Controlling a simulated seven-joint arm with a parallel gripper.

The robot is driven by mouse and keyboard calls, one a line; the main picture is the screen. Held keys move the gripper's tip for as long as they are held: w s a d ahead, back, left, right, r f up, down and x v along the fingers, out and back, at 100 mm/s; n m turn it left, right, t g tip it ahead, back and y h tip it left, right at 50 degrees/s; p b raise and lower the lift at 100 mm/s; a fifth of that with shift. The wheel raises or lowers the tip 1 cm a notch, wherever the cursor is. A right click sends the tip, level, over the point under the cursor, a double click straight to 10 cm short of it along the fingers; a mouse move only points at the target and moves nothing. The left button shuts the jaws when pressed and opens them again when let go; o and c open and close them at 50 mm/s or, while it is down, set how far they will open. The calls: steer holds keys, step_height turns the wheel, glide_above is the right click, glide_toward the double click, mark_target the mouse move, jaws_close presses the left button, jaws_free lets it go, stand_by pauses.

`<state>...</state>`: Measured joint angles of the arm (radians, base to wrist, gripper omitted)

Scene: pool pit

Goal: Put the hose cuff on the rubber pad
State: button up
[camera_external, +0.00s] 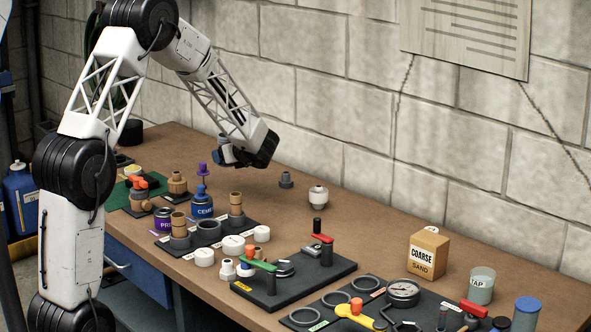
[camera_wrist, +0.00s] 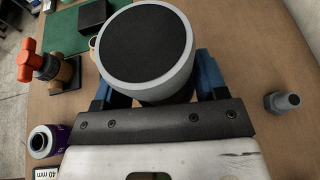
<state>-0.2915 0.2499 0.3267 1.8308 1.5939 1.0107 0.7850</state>
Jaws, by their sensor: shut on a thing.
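My gripper (camera_external: 236,158) is shut on a thick grey cylinder with a dark round end face, which I take as the hose cuff (camera_external: 222,141). It is held well above the bench. In the wrist view the cuff (camera_wrist: 146,45) sits between the blue fingers (camera_wrist: 155,88) and hides part of the bench. A black flat square (camera_wrist: 92,15) shows at or on the dark green mat (camera_wrist: 70,38) in the wrist view; it may be the rubber pad, but I cannot tell surely. The green mat (camera_external: 118,196) lies at the bench's left end.
An orange-handled valve (camera_wrist: 40,63) and purple can (camera_external: 163,219) stand on the left. Black trays (camera_external: 335,266) of parts fill the front. Bare bench lies below my gripper.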

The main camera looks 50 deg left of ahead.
steer(key=s+a, duration=0.5)
steer(key=a, duration=0.3)
steer(key=s+a+g, duration=0.1)
steer(key=s+a, duration=0.4)
steer(key=a, duration=0.4)
steer(key=s+a+r+n, duration=0.1)
steer(key=s+a, duration=0.4)
steer(key=a, duration=0.4)
steer(key=shift+g, duration=0.3)
steer(key=shift+s, duration=0.1)
steer(key=shift+f, duration=3.05)
steer(key=shift+f, duration=1.85)
steer(key=shift+f, duration=0.15)
steer(key=o, duration=0.9)
steer(key=shift+o, duration=0.2)
